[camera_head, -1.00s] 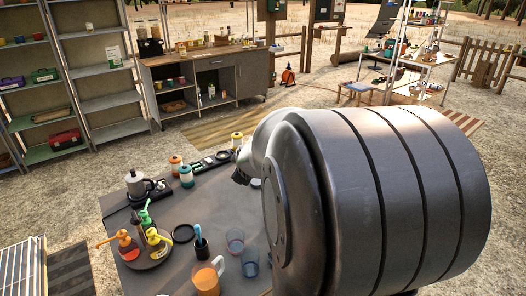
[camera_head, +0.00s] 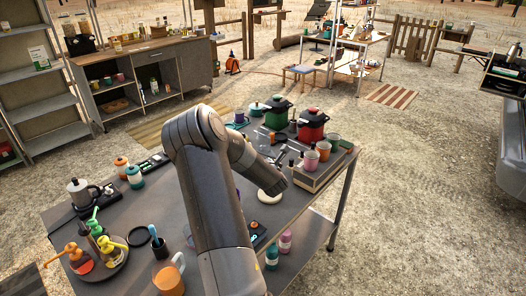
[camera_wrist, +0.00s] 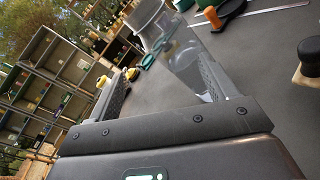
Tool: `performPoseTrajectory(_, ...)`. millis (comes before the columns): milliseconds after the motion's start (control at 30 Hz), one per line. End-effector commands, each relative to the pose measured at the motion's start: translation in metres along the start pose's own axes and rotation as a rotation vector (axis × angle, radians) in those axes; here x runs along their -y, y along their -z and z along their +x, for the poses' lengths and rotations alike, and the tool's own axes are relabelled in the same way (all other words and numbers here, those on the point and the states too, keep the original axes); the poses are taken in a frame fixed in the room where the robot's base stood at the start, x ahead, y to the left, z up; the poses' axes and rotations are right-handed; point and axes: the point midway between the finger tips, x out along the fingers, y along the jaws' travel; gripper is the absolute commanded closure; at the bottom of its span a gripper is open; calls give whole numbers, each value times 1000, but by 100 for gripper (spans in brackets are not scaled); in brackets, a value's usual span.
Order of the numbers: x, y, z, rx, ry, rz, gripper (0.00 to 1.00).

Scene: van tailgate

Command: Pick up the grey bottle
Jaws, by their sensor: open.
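My gripper (camera_wrist: 161,66) is open in the wrist view, one finger on the left and one on the right. A pale grey, see-through vessel (camera_wrist: 183,58) stands beyond the fingers, partly behind the right one; it may be the grey bottle, but I cannot tell for sure. I see nothing held. In the head view my gripper (camera_head: 282,178) is over the right part of the dark table (camera_head: 135,208), with its fingers too small to make out. No grey bottle can be picked out there; my arm hides part of the table.
A green pot (camera_head: 278,114) and a red pot (camera_head: 312,126) stand at the table's back. Cups (camera_head: 310,160) stand on a box at the right edge. Pump bottles (camera_head: 100,240) and a moka pot (camera_head: 80,192) are at the left. A dark-topped round item (camera_wrist: 309,58) is at right in the wrist view.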

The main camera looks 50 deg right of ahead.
Motion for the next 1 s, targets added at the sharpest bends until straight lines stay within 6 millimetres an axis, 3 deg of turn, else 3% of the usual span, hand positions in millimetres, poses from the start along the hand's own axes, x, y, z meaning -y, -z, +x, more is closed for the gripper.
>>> performPoseTrajectory(33, 13, 6, 1, 1, -17, -74, 22)
performPoseTrajectory(200, 44, 21, -1, 15, -99, -319, 22)
performPoseTrajectory(400, 59, 32, -5, 27, -160, -471, 22)
performPoseTrajectory(567, 60, 34, -1, 31, -176, -502, 22)
performPoseTrajectory(1000, 46, 32, 53, 32, -175, -499, 22)
